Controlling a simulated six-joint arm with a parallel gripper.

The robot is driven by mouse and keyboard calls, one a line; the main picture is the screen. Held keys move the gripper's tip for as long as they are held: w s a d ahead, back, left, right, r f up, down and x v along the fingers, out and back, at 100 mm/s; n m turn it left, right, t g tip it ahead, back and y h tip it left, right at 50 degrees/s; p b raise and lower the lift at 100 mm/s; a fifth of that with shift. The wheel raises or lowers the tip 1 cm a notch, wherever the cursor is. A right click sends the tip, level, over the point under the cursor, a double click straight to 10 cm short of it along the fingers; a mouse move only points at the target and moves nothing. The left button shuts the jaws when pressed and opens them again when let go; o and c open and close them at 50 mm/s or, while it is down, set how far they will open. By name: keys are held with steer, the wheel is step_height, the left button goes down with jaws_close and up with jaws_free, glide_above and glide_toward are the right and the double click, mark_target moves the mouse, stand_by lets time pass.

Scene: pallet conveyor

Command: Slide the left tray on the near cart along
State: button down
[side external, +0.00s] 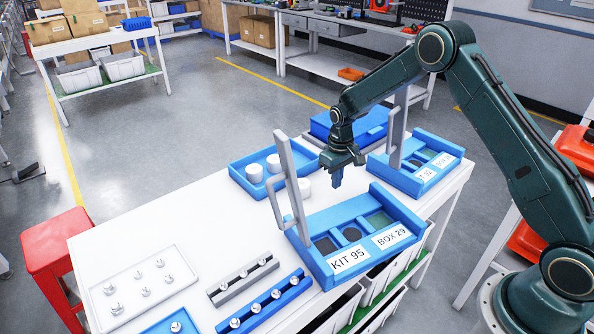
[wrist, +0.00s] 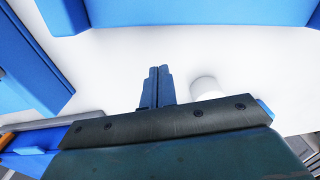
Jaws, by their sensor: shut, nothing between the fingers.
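A blue tray labelled KIT 95 and BOX 29 (side external: 312,262) lies on the white cart top (side external: 185,215), with a tall grey upright handle (side external: 290,185) at its left end. A similar blue labelled tray (side external: 405,183) with its own grey upright lies farther right. My gripper (side external: 336,180) is above the table between these two trays, pointing down. In the wrist view its blue fingers (wrist: 157,85) are together with nothing between them. It appears apart from both trays. Blue tray parts (wrist: 190,14) show in the wrist view, but I cannot tell which trays they are.
A blue tray with white cylinders (side external: 237,174) and a blue lidded box (side external: 350,118) are behind. A white tray of metal pieces (side external: 100,293), a grey rail (side external: 218,297) and a blue rail (side external: 226,325) lie at front left. A red stool (side external: 50,245) stands beside the cart.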

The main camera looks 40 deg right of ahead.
step_height(320, 180, up, 7)
stand_by(0.4)
steer(key=shift+r, duration=0.1)
steer(key=s+r+n, duration=0.3)
steer(key=s+n, duration=0.7)
steer(key=s, duration=0.2)
steer(key=shift+s+n, duration=0.3)
steer(key=shift+n, duration=0.1)
steer(key=shift+d+f, duration=0.1)
steer(key=shift+f, duration=0.05)
